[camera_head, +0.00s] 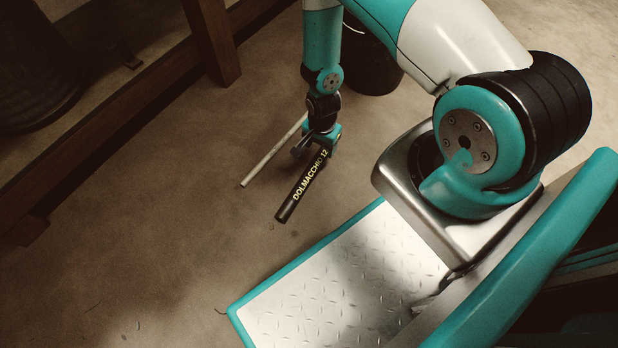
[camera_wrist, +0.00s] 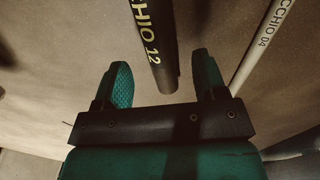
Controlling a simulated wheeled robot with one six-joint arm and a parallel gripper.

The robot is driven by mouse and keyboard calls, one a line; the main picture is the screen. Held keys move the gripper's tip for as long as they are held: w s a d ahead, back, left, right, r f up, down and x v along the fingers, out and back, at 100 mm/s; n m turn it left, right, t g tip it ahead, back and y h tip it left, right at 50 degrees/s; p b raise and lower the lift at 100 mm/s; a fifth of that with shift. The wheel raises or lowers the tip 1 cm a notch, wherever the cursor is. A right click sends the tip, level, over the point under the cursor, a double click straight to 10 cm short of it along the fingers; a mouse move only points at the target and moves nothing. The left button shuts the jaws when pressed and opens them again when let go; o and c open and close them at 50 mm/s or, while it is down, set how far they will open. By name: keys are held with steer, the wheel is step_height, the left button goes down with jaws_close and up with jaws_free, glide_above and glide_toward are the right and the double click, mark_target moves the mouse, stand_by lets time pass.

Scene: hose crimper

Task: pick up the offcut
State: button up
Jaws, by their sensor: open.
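A black hose piece (camera_head: 302,187) with yellow lettering "DOLMACCHIO 12" lies on the floor. A thinner pale hose piece (camera_head: 268,155) lies to its left. I cannot tell which of the two is called the offcut. My gripper (camera_head: 318,148) points down at the upper end of the black piece. In the wrist view, my gripper (camera_wrist: 164,82) is open, and the near end of the black piece (camera_wrist: 155,45) shows between the two fingers, apart from both. I cannot tell the height between them. The pale piece (camera_wrist: 256,45), lettered "CCHIO 04", lies outside the right finger.
A dark bin (camera_head: 372,65) stands behind my gripper. A wooden frame (camera_head: 110,115) with a post (camera_head: 213,45) runs along the left, with a dark round object (camera_head: 35,65) beyond it. The brown floor (camera_head: 150,260) at the lower left is mostly clear.

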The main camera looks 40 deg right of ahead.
mark_target(321, 154)
step_height(321, 154, down, 5)
steer(key=b, duration=0.4)
steer(key=shift+s+f+b, duration=0.15)
steer(key=shift+f+b, duration=0.05)
steer(key=shift+b, duration=0.2)
steer(key=shift+r, duration=0.1)
steer(key=shift+c, duration=0.2)
steer(key=c, duration=1.2)
steer(key=shift+o, duration=0.2)
